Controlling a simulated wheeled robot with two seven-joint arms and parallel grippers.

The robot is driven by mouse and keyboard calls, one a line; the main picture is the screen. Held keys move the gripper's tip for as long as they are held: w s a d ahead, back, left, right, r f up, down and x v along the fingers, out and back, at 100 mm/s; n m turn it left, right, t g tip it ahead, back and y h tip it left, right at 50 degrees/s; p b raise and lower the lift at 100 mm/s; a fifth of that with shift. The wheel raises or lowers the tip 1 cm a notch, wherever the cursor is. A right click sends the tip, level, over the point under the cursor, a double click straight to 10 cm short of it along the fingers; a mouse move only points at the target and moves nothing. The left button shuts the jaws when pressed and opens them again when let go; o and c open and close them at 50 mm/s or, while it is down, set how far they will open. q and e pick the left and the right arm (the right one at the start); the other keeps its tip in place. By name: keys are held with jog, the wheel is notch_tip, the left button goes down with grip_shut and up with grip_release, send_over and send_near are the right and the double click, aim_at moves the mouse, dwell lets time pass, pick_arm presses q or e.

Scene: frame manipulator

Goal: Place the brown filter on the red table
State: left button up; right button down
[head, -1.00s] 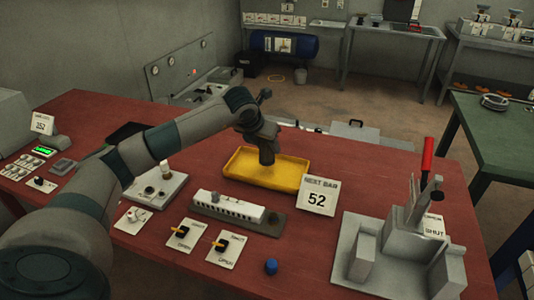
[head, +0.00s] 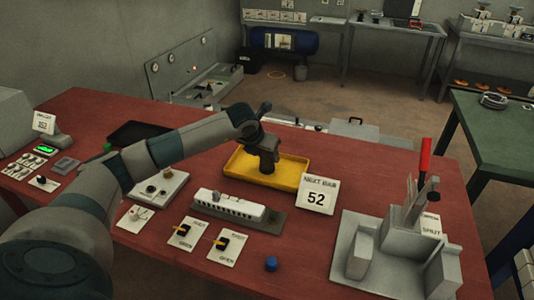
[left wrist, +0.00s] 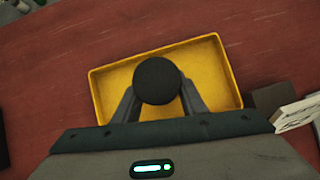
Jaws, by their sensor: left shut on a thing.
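My left gripper (head: 267,160) is over the yellow tray (head: 234,167) on the red table (head: 350,160). In the left wrist view the gripper (left wrist: 157,95) is shut on a dark, round-topped thing (left wrist: 157,80), with a finger on each side of it. That thing looks nearly black, and I cannot tell whether it is the brown filter. Its lower part is hidden, so I cannot tell whether it touches the floor of the tray (left wrist: 215,75). No other brown filter shows clearly. My right gripper is not in view.
A grey fixture with a red-handled lever (head: 424,160) stands farther right. A slotted rack (head: 230,206), switch cards (head: 187,234) and a blue cap (head: 270,264) lie in front. Bare table shows behind the tray.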

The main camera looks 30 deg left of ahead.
pick_arm(q)
jog(key=o, duration=0.9)
jog(key=shift+c, duration=0.2)
jog(key=shift+o, duration=1.2)
jog(key=shift+s+r, duration=0.1)
jog(key=shift+r, duration=0.15)
jog(key=b+v, duration=0.2)
jog(key=v, duration=0.9)
jog(key=shift+s+r+b, duration=0.15)
jog(key=shift+r+b, duration=0.1)
jog(key=shift+b, duration=0.15)
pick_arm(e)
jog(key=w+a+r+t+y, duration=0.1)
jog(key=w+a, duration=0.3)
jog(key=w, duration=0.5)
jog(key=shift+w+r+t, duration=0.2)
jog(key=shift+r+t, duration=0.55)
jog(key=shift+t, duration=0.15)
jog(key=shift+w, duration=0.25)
